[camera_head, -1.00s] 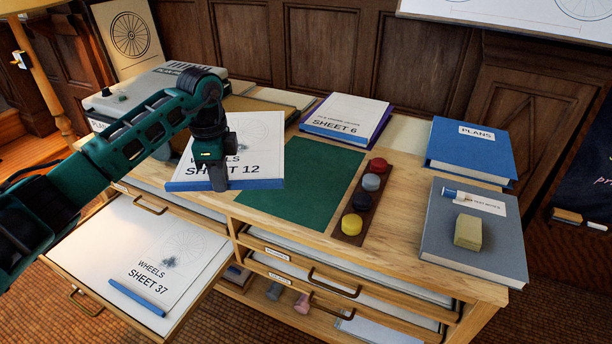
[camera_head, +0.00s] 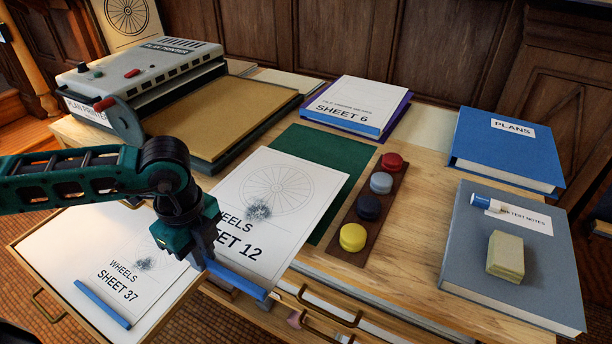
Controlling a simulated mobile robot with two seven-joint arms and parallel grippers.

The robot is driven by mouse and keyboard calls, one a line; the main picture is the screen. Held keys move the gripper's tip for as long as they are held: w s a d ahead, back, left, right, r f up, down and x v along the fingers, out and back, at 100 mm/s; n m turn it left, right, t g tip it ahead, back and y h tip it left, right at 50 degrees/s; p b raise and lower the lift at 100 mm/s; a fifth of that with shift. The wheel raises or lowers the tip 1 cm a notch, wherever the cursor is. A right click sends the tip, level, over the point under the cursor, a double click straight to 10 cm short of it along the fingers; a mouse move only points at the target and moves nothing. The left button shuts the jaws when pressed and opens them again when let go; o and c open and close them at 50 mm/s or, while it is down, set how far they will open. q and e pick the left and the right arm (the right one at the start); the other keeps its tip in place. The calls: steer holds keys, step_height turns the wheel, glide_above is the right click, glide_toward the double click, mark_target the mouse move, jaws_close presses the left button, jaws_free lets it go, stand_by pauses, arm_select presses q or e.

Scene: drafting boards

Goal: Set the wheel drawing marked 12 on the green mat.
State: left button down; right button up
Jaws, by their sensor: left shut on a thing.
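The wheel drawing marked Sheet 12 (camera_head: 290,195) is a white sheet with a blue strip along its near edge and a dark smudge on the wheel. My left gripper (camera_head: 205,258) is shut on the left end of that strip. The sheet covers the near left part of the green mat (camera_head: 320,148); the mat's far and right parts show. The sheet's near edge reaches past the cabinet's front edge. I cannot tell whether the sheet touches the mat. My right gripper is not in view.
A row of round weights (camera_head: 370,207) lies right of the mat. Sheet 6 (camera_head: 355,105) lies behind it. The plan printer (camera_head: 150,75) stands left. Sheet 37 (camera_head: 125,280) lies in the open drawer. A blue book (camera_head: 505,155) and a grey book (camera_head: 500,265) lie right.

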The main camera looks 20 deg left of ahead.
mark_target(263, 200)
arm_select(q)
steer(key=w, duration=0.6)
steer(key=w+d, duration=0.1)
steer(key=w, duration=1.1)
steer(key=shift+d+f, duration=0.1)
steer(key=shift+d, duration=0.1)
step_height(263, 200, down, 3)
steer(key=shift+f+b, duration=0.2)
steer(key=shift+b, duration=0.1)
steer(key=shift+f, duration=0.1)
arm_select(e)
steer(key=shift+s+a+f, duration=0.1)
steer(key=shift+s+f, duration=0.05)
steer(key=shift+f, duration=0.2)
arm_select(q)
steer(key=c, duration=1.1)
jaws_free()
steer(key=shift+f, duration=0.1)
